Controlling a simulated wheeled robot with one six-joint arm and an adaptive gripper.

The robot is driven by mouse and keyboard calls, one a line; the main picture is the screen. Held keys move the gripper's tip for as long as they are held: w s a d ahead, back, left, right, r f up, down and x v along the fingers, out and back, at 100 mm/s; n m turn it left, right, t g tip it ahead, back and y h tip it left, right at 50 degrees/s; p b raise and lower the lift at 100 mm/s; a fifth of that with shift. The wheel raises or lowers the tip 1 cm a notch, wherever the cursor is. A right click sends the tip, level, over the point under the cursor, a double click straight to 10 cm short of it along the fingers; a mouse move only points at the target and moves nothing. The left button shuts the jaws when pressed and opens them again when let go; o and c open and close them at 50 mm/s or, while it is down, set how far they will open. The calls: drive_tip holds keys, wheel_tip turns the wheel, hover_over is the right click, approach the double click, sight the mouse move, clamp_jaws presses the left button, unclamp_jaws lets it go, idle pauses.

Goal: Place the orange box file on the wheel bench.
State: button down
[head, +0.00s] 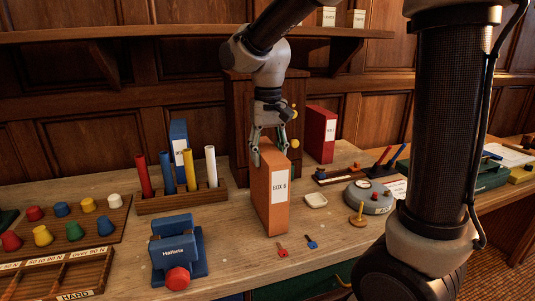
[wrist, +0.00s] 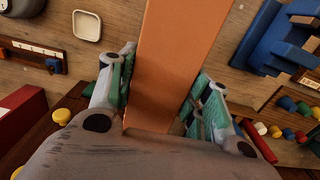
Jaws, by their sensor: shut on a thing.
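The orange box file (head: 271,187) stands upright near the front edge of the wooden bench, its white label facing the camera. My gripper (head: 269,157) comes down from above and is shut on its upper part. In the wrist view the orange box file (wrist: 172,60) runs between the two green-padded fingers of my gripper (wrist: 160,95). Whether its base touches the bench top is hard to tell. No bench marked as the wheel bench can be made out for certain.
A blue clamp-like device (head: 178,252) stands front left, and a rack of coloured tubes (head: 181,198) behind it. A red box file (head: 321,134) stands behind right. A small white dish (head: 315,200) and a round grey device (head: 368,197) lie to the right.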

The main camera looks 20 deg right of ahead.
drive_tip(key=shift+f, duration=0.15)
drive_tip(key=c, duration=0.7)
unclamp_jaws()
drive_tip(key=shift+f, duration=0.1)
wheel_tip(320, 180, up, 11)
drive_tip(key=shift+r, duration=0.15)
drive_tip(key=s+d+f+t, duration=0.1)
drive_tip(key=s+d+f, duration=0.1)
drive_tip(key=s+d, duration=0.3)
drive_tip(key=s+d+f+t, duration=0.2)
drive_tip(key=s+d+f, duration=0.1)
drive_tip(key=s+d, duration=0.2)
drive_tip(key=s+d+f+t, duration=0.1)
drive_tip(key=s+d+f, duration=0.1)
drive_tip(key=s+d, duration=0.3)
drive_tip(key=shift+s+f, duration=0.2)
drive_tip(key=shift+s, duration=1.8)
